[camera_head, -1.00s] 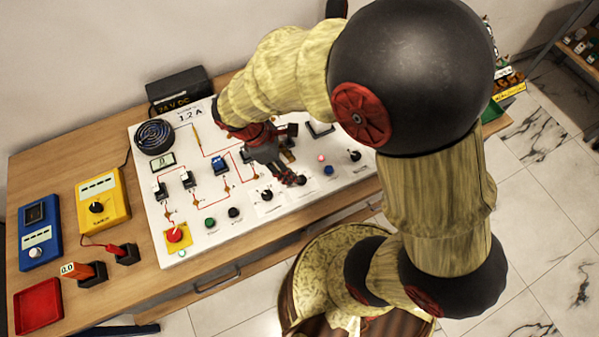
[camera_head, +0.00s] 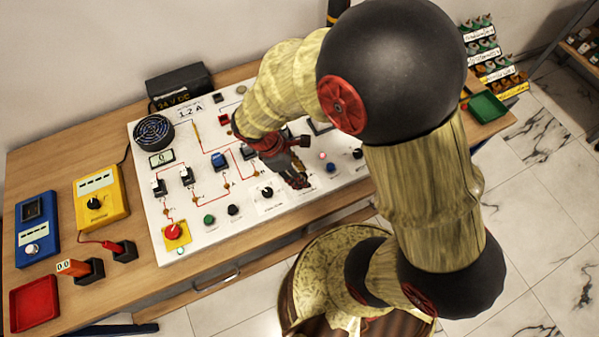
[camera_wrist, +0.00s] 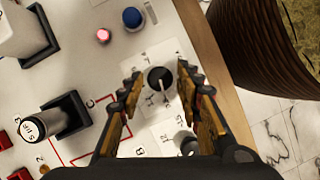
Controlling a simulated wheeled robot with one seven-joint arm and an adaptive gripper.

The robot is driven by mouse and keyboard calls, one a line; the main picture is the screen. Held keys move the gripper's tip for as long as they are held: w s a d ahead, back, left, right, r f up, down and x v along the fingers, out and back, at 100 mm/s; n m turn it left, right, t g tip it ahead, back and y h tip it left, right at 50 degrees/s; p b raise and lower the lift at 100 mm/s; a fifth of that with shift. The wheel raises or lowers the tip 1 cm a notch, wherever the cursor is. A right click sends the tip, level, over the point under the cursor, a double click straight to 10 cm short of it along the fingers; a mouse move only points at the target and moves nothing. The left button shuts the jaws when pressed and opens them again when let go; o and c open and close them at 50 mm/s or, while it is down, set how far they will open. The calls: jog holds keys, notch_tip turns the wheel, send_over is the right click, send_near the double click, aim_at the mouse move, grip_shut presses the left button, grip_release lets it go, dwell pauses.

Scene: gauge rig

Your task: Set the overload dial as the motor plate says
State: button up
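My gripper (camera_wrist: 160,78) is over the front of the white panel, fingers apart. A black dial knob (camera_wrist: 161,79) with a pale pointer line and a printed scale sits between the fingertips, with a gap on both sides. I cannot tell whether the fingertips are down at knob height. A second dial knob (camera_wrist: 188,144) is below it in the wrist view and also shows in the head view (camera_head: 267,192).
The white panel (camera_head: 205,228) also carries a red stop button (camera_head: 173,231), a blue button (camera_wrist: 133,18) and a pink lamp (camera_wrist: 103,36). A yellow meter (camera_head: 100,197), blue box (camera_head: 37,228) and red tray (camera_head: 35,302) are left. A green tray (camera_head: 487,106) is right.

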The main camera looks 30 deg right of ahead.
grip_shut()
jog(key=shift+m+p, duration=0.3)
jog(key=shift+m, duration=0.1)
jog(key=m+p, duration=0.1)
jog(key=m+g+p, duration=0.1)
jog(key=shift+w+d+r+m, duration=0.1)
jog(key=shift+w+r+m, duration=0.05)
jog(key=shift+m, duration=0.25)
jog(key=shift+d+m+g+y+p, duration=0.1)
jog(key=shift+m+g+y+p, duration=0.35)
jog(key=shift+m, duration=0.6)
jog(key=shift+m+g+y+p, duration=0.25)
jog(key=shift+m+y+p, duration=0.3)
jog(key=shift+m, duration=0.5)
jog(key=shift+w, duration=0.1)
jog(key=shift+o, duration=1.5)
grip_release()
